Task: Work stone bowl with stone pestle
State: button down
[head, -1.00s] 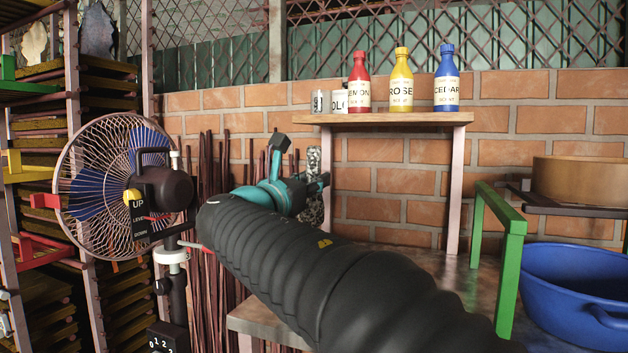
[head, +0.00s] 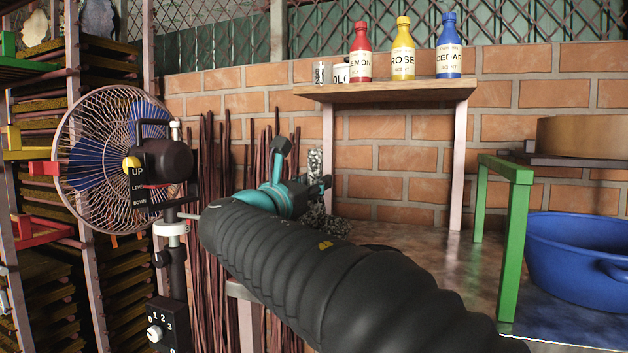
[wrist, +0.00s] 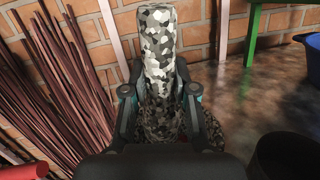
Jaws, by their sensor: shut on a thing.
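The stone pestle (head: 314,162) is a black, white and grey mottled rod. It stands roughly upright between the fingers of my gripper (head: 322,184) in the head view. In the wrist view my gripper (wrist: 160,88) is shut on the pestle (wrist: 158,45), with a dark finger on each side. The stone bowl (head: 337,226) has the same mottled pattern and shows just below and behind my gripper, partly hidden by my arm. In the wrist view part of the bowl (wrist: 214,130) shows under the fingers. Whether the pestle's lower end touches the bowl is hidden.
A wooden shelf (head: 390,91) with lemon, rose and cedar bottles stands behind. A fan (head: 115,160) and thin incense sticks (head: 210,190) are left. A green frame (head: 514,240) and blue basin (head: 575,260) are right. The tabletop (head: 430,262) right of the bowl looks clear.

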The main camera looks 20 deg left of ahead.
aim_at(312, 213)
jog(key=shift+f+b, duration=1.2)
jog(key=shift+f, duration=0.95)
jog(key=shift+f+b, duration=0.3)
jog(key=shift+f, duration=0.35)
jog(key=shift+d, duration=0.15)
